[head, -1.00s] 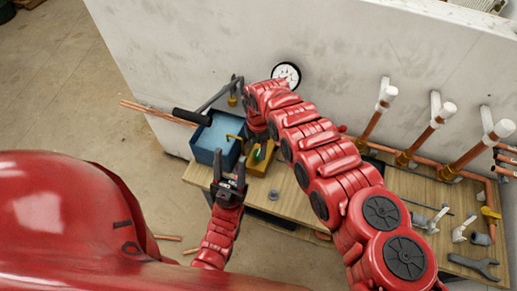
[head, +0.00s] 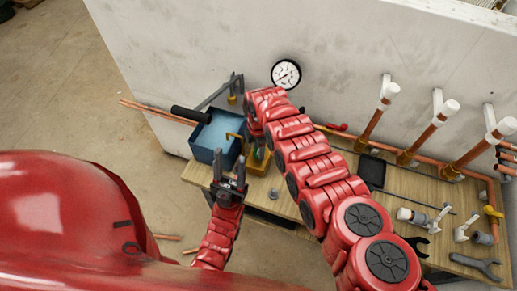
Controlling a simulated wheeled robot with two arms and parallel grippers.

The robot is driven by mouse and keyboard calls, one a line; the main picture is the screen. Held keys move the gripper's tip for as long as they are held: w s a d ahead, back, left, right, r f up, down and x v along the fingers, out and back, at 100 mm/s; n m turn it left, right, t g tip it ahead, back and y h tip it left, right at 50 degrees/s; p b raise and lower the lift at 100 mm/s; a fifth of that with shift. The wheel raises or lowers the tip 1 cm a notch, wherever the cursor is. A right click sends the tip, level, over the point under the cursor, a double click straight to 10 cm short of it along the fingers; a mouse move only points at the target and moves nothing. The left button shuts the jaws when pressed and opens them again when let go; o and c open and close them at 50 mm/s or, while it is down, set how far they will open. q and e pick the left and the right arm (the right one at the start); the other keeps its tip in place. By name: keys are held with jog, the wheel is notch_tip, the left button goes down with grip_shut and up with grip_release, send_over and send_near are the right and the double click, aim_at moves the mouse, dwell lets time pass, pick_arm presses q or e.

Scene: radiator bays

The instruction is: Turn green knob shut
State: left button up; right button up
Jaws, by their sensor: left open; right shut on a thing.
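The green knob (head: 258,154) shows as a small green patch on top of the yellow-brown block (head: 256,168) at the left part of the wooden bench. My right arm reaches over from the right, and its gripper (head: 257,146) points down at the knob, shut on it. The arm and fingers hide most of the knob, so its angle cannot be seen. My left gripper (head: 230,168) is open and empty, with its fingers pointing up, just left of the block and in front of the blue bin.
The blue bin (head: 203,153) stands left of the block, with a black-handled tool (head: 192,115) across it. A white gauge (head: 286,74) is on the wall. Copper pipes (head: 370,125) rise at the right. A wrench (head: 475,265) and fittings lie on the bench (head: 400,190).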

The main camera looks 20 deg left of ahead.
grip_shut()
jog(key=m+b, duration=0.1)
jog(key=m, duration=0.2)
jog(key=shift+m, duration=0.4)
jog(key=m+b, duration=0.2)
jog(key=m, duration=0.4)
jog(key=m+b, duration=0.1)
jog(key=m, duration=0.3)
jog(key=shift+w+m+b, duration=0.1)
jog(key=shift+m+b, duration=0.25)
jog(key=shift+m, duration=0.05)
jog(key=shift+m+b, duration=0.9)
jog(key=shift+m, duration=0.8)
